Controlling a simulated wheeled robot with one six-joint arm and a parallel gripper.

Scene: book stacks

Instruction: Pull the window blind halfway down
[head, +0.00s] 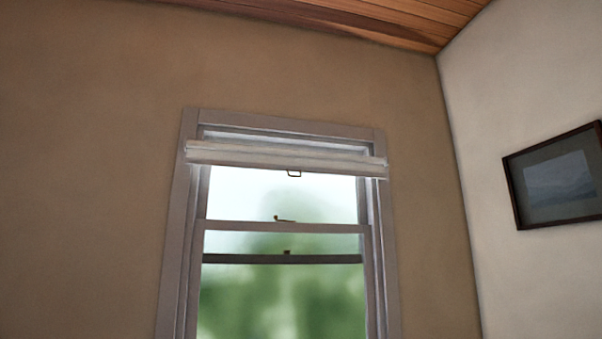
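The window blind (240,153) is a pale roll across the top of the window, gathered up near the head of the frame. The window (284,228) has a grey-white frame and two sashes, with glass showing blurred green and pale sky below the blind. My gripper is not in view, so I cannot see where it is relative to the blind.
A dark-framed picture (556,182) hangs on the pale right wall. The brown wall (90,180) left of the window is bare. A wooden ceiling (385,18) shows above. The floor is out of view.

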